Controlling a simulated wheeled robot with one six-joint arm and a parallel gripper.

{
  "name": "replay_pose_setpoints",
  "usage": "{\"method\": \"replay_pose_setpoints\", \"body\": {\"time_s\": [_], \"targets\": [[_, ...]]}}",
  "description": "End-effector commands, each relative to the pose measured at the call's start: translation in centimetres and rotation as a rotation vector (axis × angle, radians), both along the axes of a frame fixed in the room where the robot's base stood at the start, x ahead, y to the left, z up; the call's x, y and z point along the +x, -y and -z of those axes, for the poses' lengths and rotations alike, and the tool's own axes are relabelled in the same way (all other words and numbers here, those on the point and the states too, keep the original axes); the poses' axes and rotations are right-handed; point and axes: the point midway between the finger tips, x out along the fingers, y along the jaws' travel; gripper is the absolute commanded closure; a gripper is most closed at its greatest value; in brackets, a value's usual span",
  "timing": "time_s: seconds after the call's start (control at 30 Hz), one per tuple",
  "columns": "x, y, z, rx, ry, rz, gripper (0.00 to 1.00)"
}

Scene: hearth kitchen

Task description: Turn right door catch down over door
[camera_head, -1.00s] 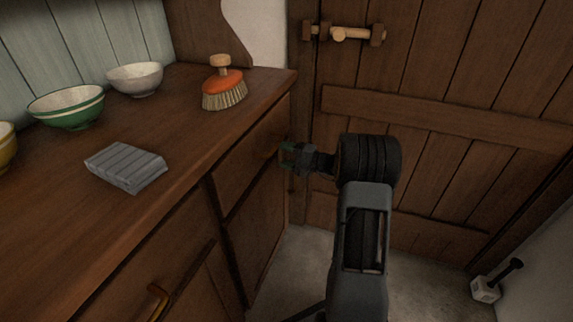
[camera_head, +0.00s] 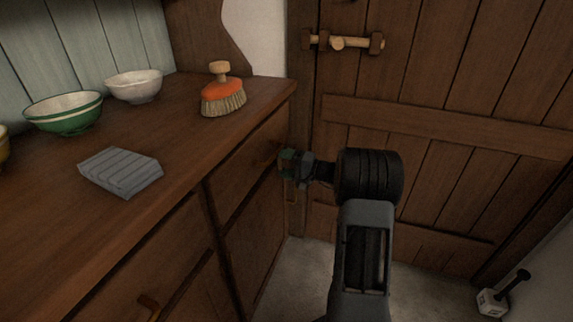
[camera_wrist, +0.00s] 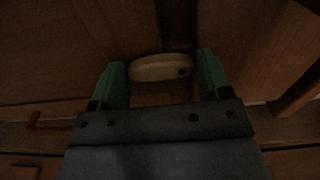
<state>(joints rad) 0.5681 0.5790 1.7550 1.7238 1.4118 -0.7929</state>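A pale wooden oval catch (camera_wrist: 160,68) with a dark spot near its right end shows in the wrist view. It lies crosswise between the green fingertips of my gripper (camera_wrist: 161,76). The fingers are apart, one near each end of the catch; I cannot tell whether either touches it. In the head view my gripper (camera_head: 288,163) is at the right end of the dresser front, beside the cabinet door (camera_head: 258,235). The catch is not clearly visible there.
The dresser top (camera_head: 190,130) holds a brush (camera_head: 222,98), a folded grey cloth (camera_head: 120,172) and bowls (camera_head: 65,115). A plank door (camera_head: 440,150) with a wooden bolt (camera_head: 345,42) stands behind my arm. A white-headed mallet (camera_head: 490,302) is on the floor at right.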

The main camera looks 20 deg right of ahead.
Motion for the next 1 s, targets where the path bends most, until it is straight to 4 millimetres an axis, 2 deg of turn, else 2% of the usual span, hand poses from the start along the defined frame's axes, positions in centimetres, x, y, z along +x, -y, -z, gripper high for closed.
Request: {"method": "replay_pose_setpoints", "body": {"time_s": [0.03, 0.13, 0.47, 0.57, 1.0], "targets": [[0.0, 0.0, 0.0, 0.001, -0.001, 0.0, 0.24], [0.0, 0.0, 0.0, 0.001, -0.001, 0.001, 0.15], [-0.4, 0.5, -0.1, 0.002, -0.001, 0.003, 0.15], [-1.2, 1.4, -0.2, 0.002, -0.002, 0.005, 0.15], [-7.4, 7.5, -0.2, 0.002, -0.002, 0.005, 0.15]]}}
